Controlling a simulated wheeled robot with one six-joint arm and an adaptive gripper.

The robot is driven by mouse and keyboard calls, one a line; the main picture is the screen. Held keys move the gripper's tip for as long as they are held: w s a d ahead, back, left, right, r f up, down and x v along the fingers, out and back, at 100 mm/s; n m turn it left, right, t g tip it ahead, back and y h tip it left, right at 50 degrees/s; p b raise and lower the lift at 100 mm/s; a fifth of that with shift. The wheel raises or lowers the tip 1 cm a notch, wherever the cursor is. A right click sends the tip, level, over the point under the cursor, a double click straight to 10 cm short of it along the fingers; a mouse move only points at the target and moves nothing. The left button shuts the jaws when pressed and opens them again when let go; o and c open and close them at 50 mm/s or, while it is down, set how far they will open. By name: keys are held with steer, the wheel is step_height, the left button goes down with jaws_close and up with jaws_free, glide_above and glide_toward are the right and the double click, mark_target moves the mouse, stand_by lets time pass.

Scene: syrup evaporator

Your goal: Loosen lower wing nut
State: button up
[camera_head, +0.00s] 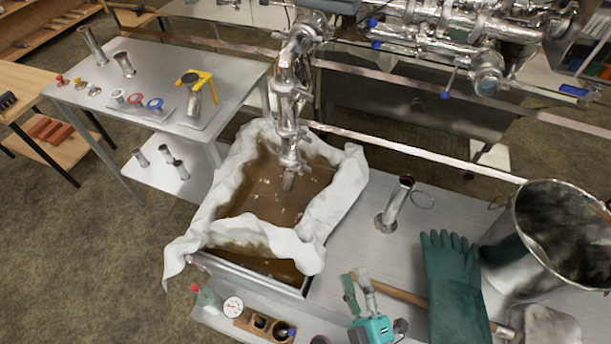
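A shiny steel pipe assembly (290,103) stands upright over the cloth-lined pan in the middle. It has stacked clamp joints, and its lower end reaches into the pan. A lower clamp joint (290,134) shows on it, but a wing nut there is too small to make out. What seems to be my gripper (357,276), with a teal body and two narrow finger-like parts pointing up, shows at the bottom. It is well below and right of the pipe, apart from it. I cannot tell whether it is open or shut.
The pan's white cloth (345,185) surrounds brown liquid. To the right are a short steel pipe (394,207), a green glove (452,285) and a large steel pot (565,235). A side table (165,55) holds fittings at left.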

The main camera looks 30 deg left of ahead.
mark_target(298, 174)
steer(key=w+a+n+g, duration=0.2)
steer(key=w+a, duration=0.4)
steer(key=a, duration=0.3)
steer(key=w+a+f+n+g, duration=0.1)
steer(key=w+a+n, duration=0.3)
steer(key=a, duration=0.4)
steer(key=w+a+f+n+g, duration=0.1)
steer(key=w+a+n+g, duration=0.1)
steer(key=w+a+n, duration=0.2)
steer(key=shift+w+a+g, duration=0.15)
steer(key=shift+w+a, duration=0.45)
steer(key=shift+a, duration=0.35)
steer(key=shift+w+a+g, duration=0.1)
steer(key=shift+w+a, duration=0.5)
steer(key=shift+a, duration=0.3)
steer(key=shift+w+a+g, duration=0.15)
steer(key=shift+w+a, duration=0.45)
steer(key=shift+a, duration=0.35)
steer(key=shift+c, duration=0.2)
steer(key=shift+h, duration=0.3)
jaws_close()
